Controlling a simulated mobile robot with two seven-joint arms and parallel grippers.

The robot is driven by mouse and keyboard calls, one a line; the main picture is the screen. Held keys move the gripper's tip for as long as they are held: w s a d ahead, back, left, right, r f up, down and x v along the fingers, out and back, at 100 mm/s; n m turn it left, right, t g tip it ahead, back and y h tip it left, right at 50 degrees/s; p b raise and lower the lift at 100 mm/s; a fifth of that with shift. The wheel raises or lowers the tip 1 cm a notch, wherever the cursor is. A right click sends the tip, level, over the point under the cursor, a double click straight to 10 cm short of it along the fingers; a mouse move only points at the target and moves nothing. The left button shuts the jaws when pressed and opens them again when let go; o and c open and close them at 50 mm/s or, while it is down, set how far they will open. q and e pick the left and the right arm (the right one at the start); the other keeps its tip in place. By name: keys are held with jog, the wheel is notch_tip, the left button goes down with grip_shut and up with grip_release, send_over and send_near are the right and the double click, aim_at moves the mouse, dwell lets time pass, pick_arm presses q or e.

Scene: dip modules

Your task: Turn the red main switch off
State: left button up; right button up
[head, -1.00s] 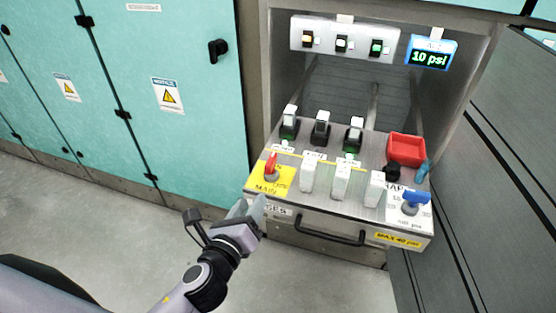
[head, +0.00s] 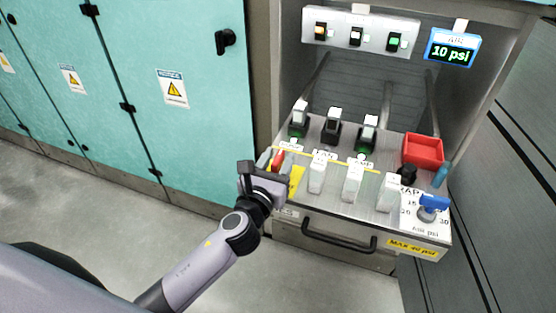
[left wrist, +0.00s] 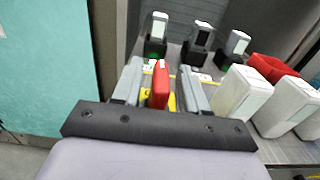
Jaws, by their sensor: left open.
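The red main switch (head: 278,158) stands on a yellow plate (head: 297,180) at the front left of the metal panel. My left gripper (head: 270,160) is at the switch, with its body covering much of the yellow plate. In the left wrist view the red handle (left wrist: 159,84) stands upright between the two grey fingers of the left gripper (left wrist: 160,85). A gap shows on both sides of the handle, so the fingers are open around it. The lettering on the plate is hidden. My right gripper is not in view.
Several white blocks (head: 353,183) stand just right of the switch, and black-based modules (head: 332,128) behind it. A red tray (head: 423,151) and a blue knob (head: 433,203) are at the right. The blue display (head: 453,48) reads 10 psi. A drawer handle (head: 340,238) is below.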

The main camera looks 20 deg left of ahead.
pick_arm(q)
jog(key=shift+w, duration=0.1)
grip_shut()
